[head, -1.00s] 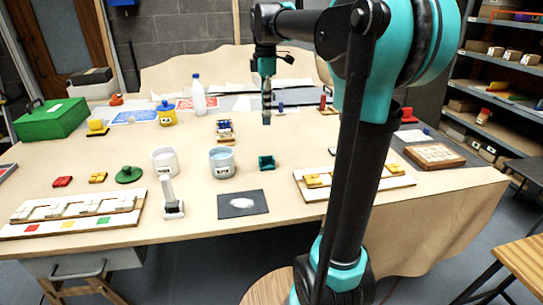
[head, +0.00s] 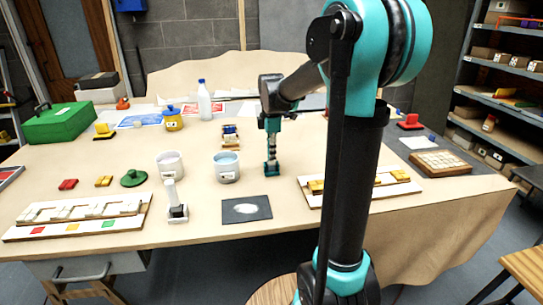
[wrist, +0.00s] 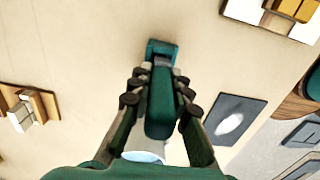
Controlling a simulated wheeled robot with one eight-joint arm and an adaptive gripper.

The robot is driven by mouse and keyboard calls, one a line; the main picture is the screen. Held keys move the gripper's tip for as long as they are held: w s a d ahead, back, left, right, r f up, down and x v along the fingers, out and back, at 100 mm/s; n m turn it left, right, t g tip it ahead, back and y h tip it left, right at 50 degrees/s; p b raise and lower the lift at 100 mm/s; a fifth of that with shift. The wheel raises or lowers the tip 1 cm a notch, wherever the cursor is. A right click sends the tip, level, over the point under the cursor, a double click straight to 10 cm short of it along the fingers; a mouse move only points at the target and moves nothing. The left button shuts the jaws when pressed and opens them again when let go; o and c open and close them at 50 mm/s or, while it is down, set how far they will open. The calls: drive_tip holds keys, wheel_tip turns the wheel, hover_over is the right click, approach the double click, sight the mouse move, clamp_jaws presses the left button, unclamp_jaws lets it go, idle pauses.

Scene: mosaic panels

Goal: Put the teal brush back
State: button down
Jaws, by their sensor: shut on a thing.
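My gripper (head: 271,152) is low over the table, right of the two pots. It is shut on the teal brush, whose dark teal handle (wrist: 160,106) lies between the fingers in the wrist view. The handle and fingers hide that spot.
Two white pots (head: 170,164) (head: 226,167) stand to the left. A white brush in a stand (head: 176,205) and a dark square mat (head: 246,209) are nearer the front. A panel with yellow pieces (head: 405,188) lies to the right. A small wooden rack (head: 231,137) is behind.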

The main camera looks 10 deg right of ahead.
drive_tip(key=shift+f, duration=0.15)
drive_tip(key=c, duration=1.4)
unclamp_jaws()
drive_tip(key=shift+f, duration=0.1)
drive_tip(key=shift+c, duration=0.2)
wheel_tip(320, 180, up, 12)
drive_tip(key=shift+r, duration=0.2)
